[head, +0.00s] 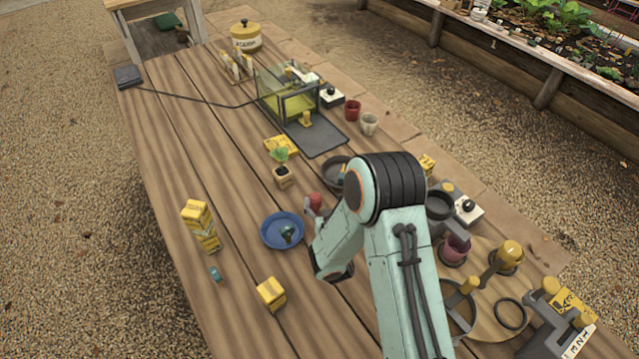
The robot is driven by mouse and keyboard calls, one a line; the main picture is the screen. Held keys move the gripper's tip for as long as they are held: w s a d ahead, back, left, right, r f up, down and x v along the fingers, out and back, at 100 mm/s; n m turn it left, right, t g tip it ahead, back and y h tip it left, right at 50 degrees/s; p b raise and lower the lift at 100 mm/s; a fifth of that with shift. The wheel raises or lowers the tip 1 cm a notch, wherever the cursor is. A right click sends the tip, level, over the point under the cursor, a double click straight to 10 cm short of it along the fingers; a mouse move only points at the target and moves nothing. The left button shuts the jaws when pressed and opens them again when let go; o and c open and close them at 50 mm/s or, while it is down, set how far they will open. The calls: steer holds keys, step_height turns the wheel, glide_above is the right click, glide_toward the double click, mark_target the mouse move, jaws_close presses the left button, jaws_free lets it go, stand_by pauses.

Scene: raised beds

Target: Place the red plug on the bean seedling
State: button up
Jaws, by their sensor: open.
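A small red piece (316,199), which looks like the red plug, shows near the middle of the table, just left of my arm. A grey part that looks like a fingertip of my gripper (310,211) is right beside it; I cannot tell whether they touch. The rest of my gripper is hidden behind my arm. The jaws are open.
A blue dish (270,237) holding a small dark item lies left of my arm. A yellow block stack (201,226) and a yellow cube (270,293) stand farther left and in front. A glass box (277,88) and a red cup (352,110) stand behind. The right side is cluttered.

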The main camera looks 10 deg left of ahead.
mark_target(316, 203)
steer(key=shift+s+a+f+g, duration=0.2)
steer(key=shift+s+f, duration=0.15)
steer(key=shift+f, duration=0.25)
steer(key=shift+s+a+f+g, duration=0.1)
steer(key=shift+s+f+g, duration=0.15)
steer(key=shift+f, duration=0.35)
steer(key=shift+a+f, duration=0.25)
steer(key=shift+a, duration=0.05)
steer(key=x, duration=0.6)
steer(key=shift+w, duration=0.15)
steer(key=c, duration=1.2)
